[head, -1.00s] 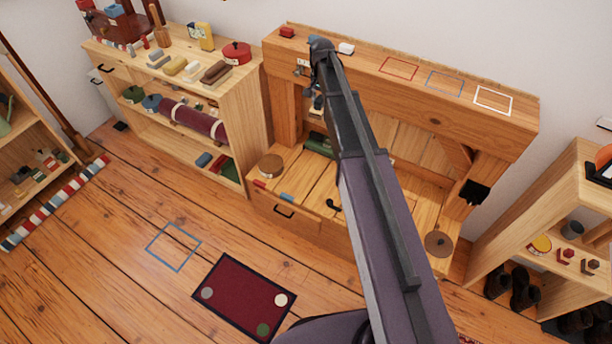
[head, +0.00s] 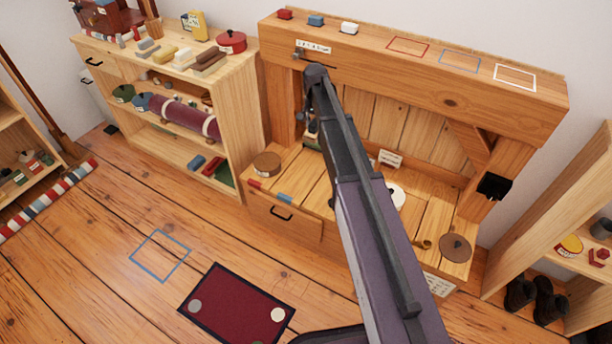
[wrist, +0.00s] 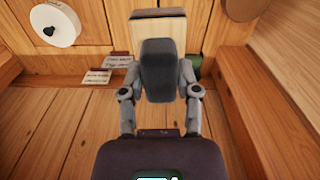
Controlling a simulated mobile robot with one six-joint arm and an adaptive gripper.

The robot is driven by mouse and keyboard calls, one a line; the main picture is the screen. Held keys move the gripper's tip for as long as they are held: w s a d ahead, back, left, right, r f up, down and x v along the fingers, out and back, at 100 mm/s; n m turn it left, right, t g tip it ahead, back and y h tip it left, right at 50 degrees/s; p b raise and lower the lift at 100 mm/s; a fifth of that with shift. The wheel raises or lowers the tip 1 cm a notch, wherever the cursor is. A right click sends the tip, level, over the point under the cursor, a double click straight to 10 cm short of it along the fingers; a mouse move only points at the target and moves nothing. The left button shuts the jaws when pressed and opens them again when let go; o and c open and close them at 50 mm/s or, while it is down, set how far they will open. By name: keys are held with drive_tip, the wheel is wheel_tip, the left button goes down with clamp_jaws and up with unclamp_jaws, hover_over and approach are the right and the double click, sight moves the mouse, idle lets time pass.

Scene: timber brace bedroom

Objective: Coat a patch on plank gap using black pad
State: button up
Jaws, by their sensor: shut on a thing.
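My gripper (wrist: 160,75) is shut on a dark grey-black pad (wrist: 158,58) in the middle of the wrist view. A pale wooden block face (wrist: 158,28) shows right behind the pad; I cannot tell whether it is part of it. Pale planks (wrist: 60,120) with dark seams run beneath and beyond the gripper. Which seam is the plank gap is not clear, and no coated patch can be made out. In the head view my arm comes down over the wooden bench (head: 285,222), and its links hide most of the gripper and pad.
Two small written cards (wrist: 97,77) stand at the back left of the planks, below a white disc (wrist: 50,25). A wooden side wall (wrist: 262,105) bounds the right. Red, blue and white blocks (head: 348,27) sit on the top beam (head: 420,72). A dark red mat (head: 238,303) lies on the floor.

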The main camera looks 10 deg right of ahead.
wheel_tip(320, 180, down, 21)
drive_tip(key=a+b, duration=0.2)
drive_tip(key=b, duration=1.8)
drive_tip(key=shift+s+a+f, duration=0.15)
drive_tip(key=shift+s+a, duration=0.05)
